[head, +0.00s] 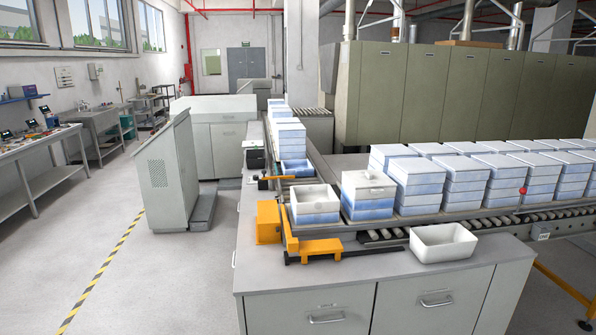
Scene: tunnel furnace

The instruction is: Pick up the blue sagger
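Stacks of white-and-blue saggers stand on the conveyor. A bluer single sagger (296,168) sits on the left conveyor branch, just in front of a taller stack (287,139). An open-topped sagger stack (315,205) with blue lower parts stands at the conveyor corner. Beside it on the right is a taller stack (368,196) with a lighter top. I cannot tell for certain which of these the task calls the blue sagger. Neither of my grippers is in view.
An empty white bin (443,243) sits on the grey counter (330,278). A yellow pusher mechanism (313,247) is at the conveyor corner. Several stacks (485,180) fill the right conveyor. A grey control cabinet (170,175) stands left; the floor beyond it is open.

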